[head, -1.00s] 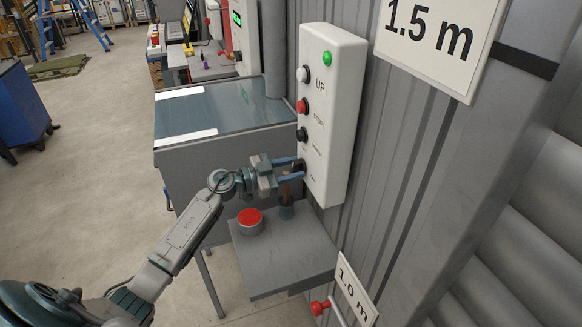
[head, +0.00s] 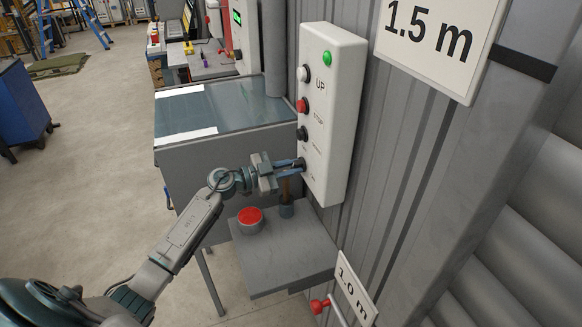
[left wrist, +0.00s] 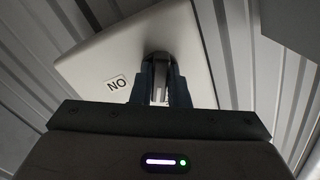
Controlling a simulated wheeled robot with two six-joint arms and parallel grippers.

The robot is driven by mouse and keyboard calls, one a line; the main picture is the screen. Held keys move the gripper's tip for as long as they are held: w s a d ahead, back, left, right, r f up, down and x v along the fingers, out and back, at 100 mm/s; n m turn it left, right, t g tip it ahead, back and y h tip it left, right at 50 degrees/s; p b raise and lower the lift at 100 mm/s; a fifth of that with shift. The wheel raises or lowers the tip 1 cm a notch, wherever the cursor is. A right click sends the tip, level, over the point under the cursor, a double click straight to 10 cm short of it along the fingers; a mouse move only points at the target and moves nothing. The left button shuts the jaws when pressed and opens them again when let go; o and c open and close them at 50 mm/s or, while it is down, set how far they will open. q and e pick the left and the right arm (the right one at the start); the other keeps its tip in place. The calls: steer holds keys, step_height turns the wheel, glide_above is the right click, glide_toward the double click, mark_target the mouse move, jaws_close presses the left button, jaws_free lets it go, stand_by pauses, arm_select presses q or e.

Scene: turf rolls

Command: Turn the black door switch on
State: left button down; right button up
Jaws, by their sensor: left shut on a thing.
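The white control box (head: 328,110) is fixed to the corrugated wall, with a green lamp, a white button, a red button and a black button down its face. The black door switch (left wrist: 160,66) is low on the box, beside an "ON" label (left wrist: 117,83) that looks upside down in the left wrist view. My left gripper (head: 300,166) reaches the lower face of the box. Its two blue fingers are shut on the switch and hide much of it in the head view. I do not see my right gripper.
Below my left gripper a grey shelf (head: 290,262) carries a red push button (head: 250,216) and a small cup (head: 287,209). A grey cabinet (head: 200,160) stands to the left. A red-ended handle (head: 320,305) is below the shelf.

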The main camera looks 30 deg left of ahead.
arm_select(q)
steer(key=m, duration=0.2)
steer(key=shift+m, duration=0.4)
steer(key=m, duration=0.2)
steer(key=shift+m, duration=0.3)
steer(key=shift+a+m+b, duration=0.1)
steer(key=shift+m+b, duration=1.65)
steer(key=shift+m, duration=1.75)
steer(key=shift+r, duration=0.1)
steer(key=c, duration=1.4)
jaws_free()
